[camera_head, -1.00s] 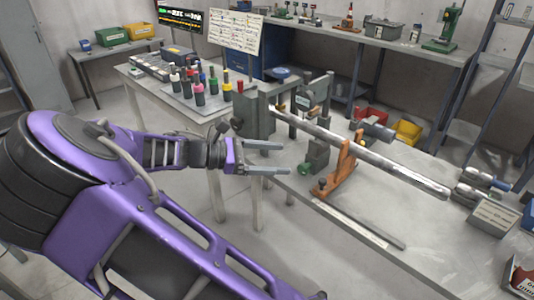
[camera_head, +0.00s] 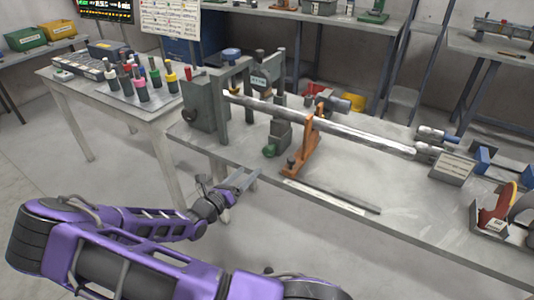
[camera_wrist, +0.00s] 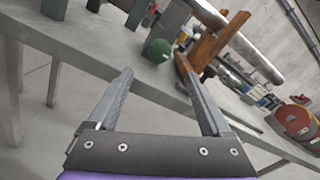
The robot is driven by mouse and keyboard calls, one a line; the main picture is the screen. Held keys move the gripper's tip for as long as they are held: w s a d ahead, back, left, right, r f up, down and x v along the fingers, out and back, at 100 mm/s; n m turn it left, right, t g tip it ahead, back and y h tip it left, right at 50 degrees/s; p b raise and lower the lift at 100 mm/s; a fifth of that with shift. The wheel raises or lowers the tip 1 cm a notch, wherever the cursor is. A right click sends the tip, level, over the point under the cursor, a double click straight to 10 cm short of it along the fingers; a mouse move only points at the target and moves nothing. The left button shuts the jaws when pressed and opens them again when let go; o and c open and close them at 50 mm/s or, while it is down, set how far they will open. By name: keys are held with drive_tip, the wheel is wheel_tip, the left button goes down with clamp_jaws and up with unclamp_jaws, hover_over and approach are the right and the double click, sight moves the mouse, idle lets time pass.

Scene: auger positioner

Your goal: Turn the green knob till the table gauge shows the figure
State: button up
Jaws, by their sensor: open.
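The green knob (camera_head: 269,151) is at the front of a dark grey block (camera_head: 278,133) on the grey workbench (camera_head: 350,180). In the wrist view the green knob (camera_wrist: 157,50) lies ahead of and between my open fingers. My gripper (camera_head: 246,178) is open and empty, in front of the bench edge, short of the knob and to its left. The wrist view shows both fingertips of my gripper (camera_wrist: 156,72) apart, with nothing between them. A small gauge-like plate (camera_head: 261,83) stands above the block; its reading is too small to tell.
A long metal shaft (camera_head: 340,130) runs across the bench, beside an orange stand (camera_head: 303,150) right of the knob. A grey rod (camera_head: 335,196) lies near the front edge.

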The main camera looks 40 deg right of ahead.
sight(266, 154)
drive_tip(key=b+x, duration=0.1)
drive_tip(key=x, duration=1.1)
drive_tip(key=shift+w+d, duration=0.1)
drive_tip(key=shift+d, duration=0.1)
clamp_jaws()
